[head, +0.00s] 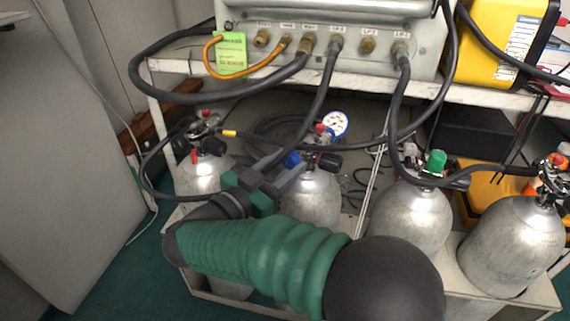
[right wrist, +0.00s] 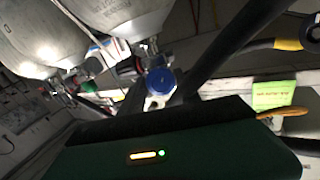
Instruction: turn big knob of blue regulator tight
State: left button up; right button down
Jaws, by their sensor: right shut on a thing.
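The blue regulator's big knob (head: 292,159) sits on the valve of the second cylinder from the left, under the shelf. It also shows in the right wrist view, as a round blue cap (right wrist: 160,82). My right gripper (head: 286,164) reaches in from below, with its dark fingers on either side of the blue knob, shut on it. The fingers hide part of the knob and its regulator. In the right wrist view the gripper's dark body fills the lower part. My left gripper is not in view.
Cylinders (head: 408,222) stand in a rack (head: 535,296) below the shelf. A pressure gauge (head: 335,124) is just right of the blue knob. Black hoses (head: 322,100) hang from the metal panel (head: 350,68) near my gripper. A green knob (head: 436,161) is farther right.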

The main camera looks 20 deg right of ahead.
jog(key=shift+m, duration=0.4)
jog(key=shift+f+m+h+b, duration=0.15)
jog(key=shift+m+b, duration=0.3)
jog(key=shift+m, duration=1.95)
jog(key=shift+f+m+h+b, duration=0.1)
jog(key=shift+m+h+b, duration=0.25)
jog(key=shift+m, duration=2.05)
jog(key=c, duration=0.9)
grip_release()
jog(key=shift+a+r, duration=0.1)
jog(key=shift+a, duration=0.05)
